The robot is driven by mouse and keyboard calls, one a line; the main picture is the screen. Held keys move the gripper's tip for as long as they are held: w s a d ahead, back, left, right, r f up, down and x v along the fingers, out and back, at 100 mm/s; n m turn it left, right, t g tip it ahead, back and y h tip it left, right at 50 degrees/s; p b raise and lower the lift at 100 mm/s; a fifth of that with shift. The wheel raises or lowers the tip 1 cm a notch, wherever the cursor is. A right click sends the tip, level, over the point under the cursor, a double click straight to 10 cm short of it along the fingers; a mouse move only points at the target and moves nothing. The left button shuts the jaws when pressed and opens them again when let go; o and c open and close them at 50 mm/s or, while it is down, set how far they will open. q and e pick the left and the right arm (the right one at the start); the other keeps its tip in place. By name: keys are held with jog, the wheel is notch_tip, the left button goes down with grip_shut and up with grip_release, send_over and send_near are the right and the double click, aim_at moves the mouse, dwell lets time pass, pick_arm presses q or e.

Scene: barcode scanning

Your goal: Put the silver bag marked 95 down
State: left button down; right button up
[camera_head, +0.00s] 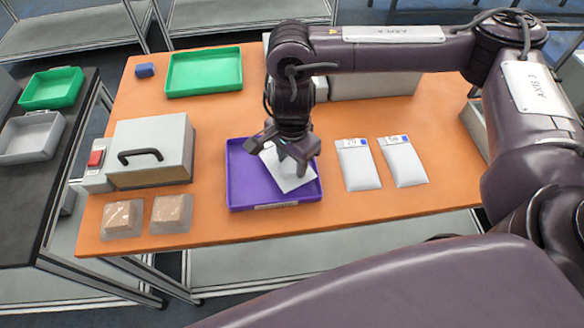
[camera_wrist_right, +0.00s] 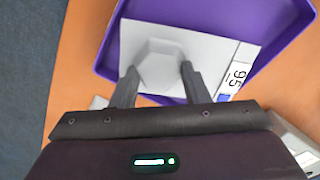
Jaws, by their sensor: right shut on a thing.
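The silver bag marked 95 (camera_head: 288,181) is at the purple tray (camera_head: 237,185) in the middle of the table; I cannot tell whether it touches the tray floor. In the right wrist view the bag (camera_wrist_right: 208,55) shows its raised middle and its 95 label near one edge, with the purple tray (camera_wrist_right: 295,30) behind it. My right gripper (camera_head: 283,158) is over the tray, pointing down, with its fingers shut on the bag's raised middle; it also shows in the right wrist view (camera_wrist_right: 160,78). My left gripper is in neither view.
Two more silver bags (camera_head: 357,166) (camera_head: 403,163) lie right of the tray. A grey box with a black handle (camera_head: 150,150) stands to the left, behind two clear packs with brown contents (camera_head: 122,218) (camera_head: 171,213). A green tray (camera_head: 204,72) sits at the back left.

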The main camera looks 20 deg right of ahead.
aim_at(292, 164)
jog(key=shift+f, duration=1.75)
jog(key=shift+f+b, duration=0.2)
jog(key=shift+b, duration=0.2)
jog(key=o, duration=1.1)
jog(key=shift+r, duration=0.15)
jog(key=shift+r+p, duration=0.25)
jog(key=shift+p, duration=0.05)
notch_tip(292, 164, up, 12)
jog(key=shift+f, duration=0.15)
